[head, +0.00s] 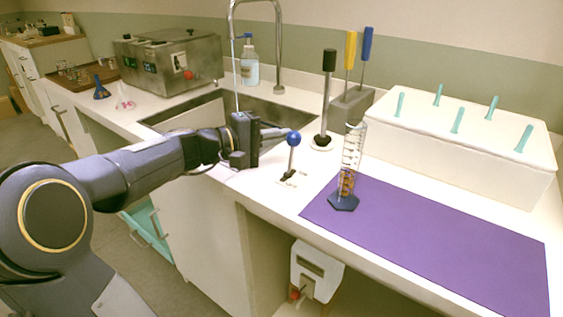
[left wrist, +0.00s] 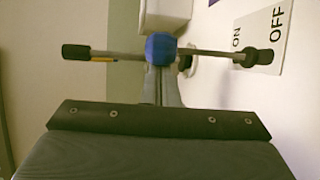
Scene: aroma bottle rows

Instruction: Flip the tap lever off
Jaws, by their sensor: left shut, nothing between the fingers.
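The tap (head: 281,45) is a tall curved metal spout over the sink, with a thin stream falling from its end. A lever with a blue ball knob (head: 293,138) stands on the counter in front of the sink. In the left wrist view the blue knob (left wrist: 161,48) is at the upper middle, and its stem runs right to a black pivot by a plate marked ON and OFF (left wrist: 262,35). My left gripper (head: 274,136) is shut and empty, its tips close beside the knob. I cannot tell whether they touch. My right gripper is not in view.
A black-handled lever (head: 329,62) stands behind the blue one. A graduated cylinder (head: 352,160) stands on the purple mat (head: 440,240) to the right. A white box with teal pegs (head: 470,155), a steel bath (head: 172,62) and a soap bottle (head: 250,68) are further back.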

